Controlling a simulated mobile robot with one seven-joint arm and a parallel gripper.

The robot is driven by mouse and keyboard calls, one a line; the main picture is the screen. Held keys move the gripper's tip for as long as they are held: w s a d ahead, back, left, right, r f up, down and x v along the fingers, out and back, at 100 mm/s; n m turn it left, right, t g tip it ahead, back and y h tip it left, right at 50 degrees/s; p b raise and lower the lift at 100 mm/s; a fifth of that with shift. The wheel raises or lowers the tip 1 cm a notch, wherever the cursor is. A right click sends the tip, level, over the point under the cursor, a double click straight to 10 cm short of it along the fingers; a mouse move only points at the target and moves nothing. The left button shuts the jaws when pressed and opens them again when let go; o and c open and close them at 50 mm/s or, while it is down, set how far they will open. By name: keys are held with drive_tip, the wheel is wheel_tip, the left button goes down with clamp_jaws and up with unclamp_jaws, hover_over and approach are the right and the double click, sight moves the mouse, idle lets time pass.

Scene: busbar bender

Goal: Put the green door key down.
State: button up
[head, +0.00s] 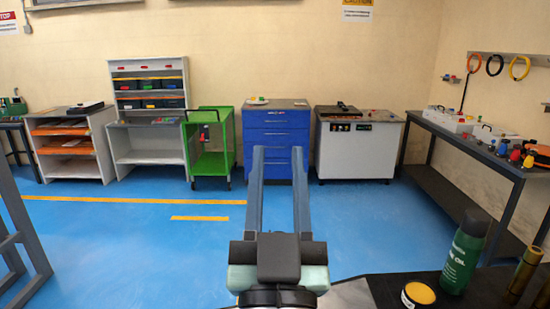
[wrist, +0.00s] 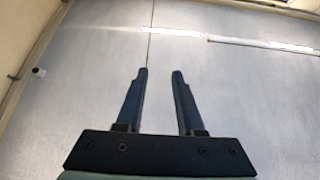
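My gripper (head: 278,152) points upward and forward in the middle of the head view. Its two dark blue-grey fingers stand apart with a clear gap. The wrist view also shows my gripper (wrist: 160,74) with nothing between the fingertips. I cannot make out a green door key in either view.
A blue drawer cabinet (head: 275,145), green trolley (head: 210,164) and white cabinet (head: 358,155) line the back wall. A long dark bench (head: 470,148) with coloured parts runs along the right. A green bottle (head: 464,255) and yellow-topped tin (head: 419,294) stand close at front right. The blue floor ahead is clear.

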drive_tip(key=s+r+t, duration=0.1)
drive_tip(key=s+r, duration=0.3)
drive_tip(key=r, duration=0.3)
drive_tip(key=s+r+t, duration=0.1)
drive_tip(key=s+r, duration=0.3)
drive_tip(key=r, duration=0.4)
drive_tip(key=shift+a+r+t, duration=0.15)
drive_tip(key=shift+a+t, duration=0.05)
drive_tip(key=shift+t, duration=0.2)
